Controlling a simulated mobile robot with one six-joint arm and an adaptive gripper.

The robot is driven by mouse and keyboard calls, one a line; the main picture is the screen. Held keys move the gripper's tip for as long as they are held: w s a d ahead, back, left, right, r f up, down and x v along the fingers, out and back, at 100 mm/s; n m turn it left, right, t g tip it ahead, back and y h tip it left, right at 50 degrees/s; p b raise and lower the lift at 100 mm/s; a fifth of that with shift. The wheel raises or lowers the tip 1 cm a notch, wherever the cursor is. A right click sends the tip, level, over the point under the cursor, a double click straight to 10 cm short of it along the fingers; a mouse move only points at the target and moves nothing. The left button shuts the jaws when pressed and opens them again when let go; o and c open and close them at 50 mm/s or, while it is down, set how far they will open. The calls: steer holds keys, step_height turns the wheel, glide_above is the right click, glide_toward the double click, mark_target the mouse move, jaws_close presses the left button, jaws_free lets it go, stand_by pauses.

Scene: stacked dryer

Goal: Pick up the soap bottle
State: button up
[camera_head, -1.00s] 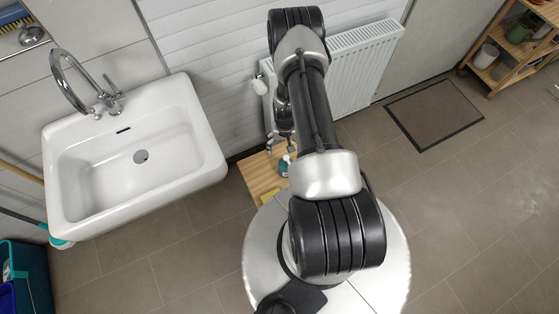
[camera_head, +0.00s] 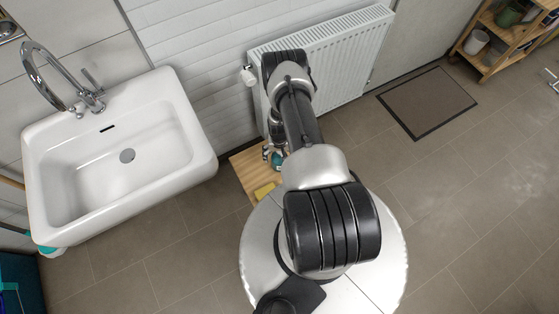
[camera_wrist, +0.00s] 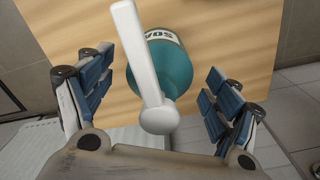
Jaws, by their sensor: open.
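The soap bottle (camera_wrist: 178,72) is teal with a white label reading "SOAP" and a white pump top. It stands on a small wooden table (camera_wrist: 230,25). In the wrist view my gripper (camera_wrist: 158,95) is open, with its blue-padded fingers on the left and right of the bottle and gaps on both sides. The pump head points up toward the camera between the fingers. In the head view the bottle (camera_head: 277,160) shows only in part beside my gripper (camera_head: 270,150), and my arm hides much of the area.
A white sink (camera_head: 120,155) is at the left. A radiator (camera_head: 335,60) stands behind the table. A dark mat (camera_head: 427,102) and a wooden shelf (camera_head: 490,60) are at the right.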

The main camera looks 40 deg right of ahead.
step_height(320, 180, down, 2)
steer(key=shift+f, duration=0.15)
steer(key=c, duration=1.4)
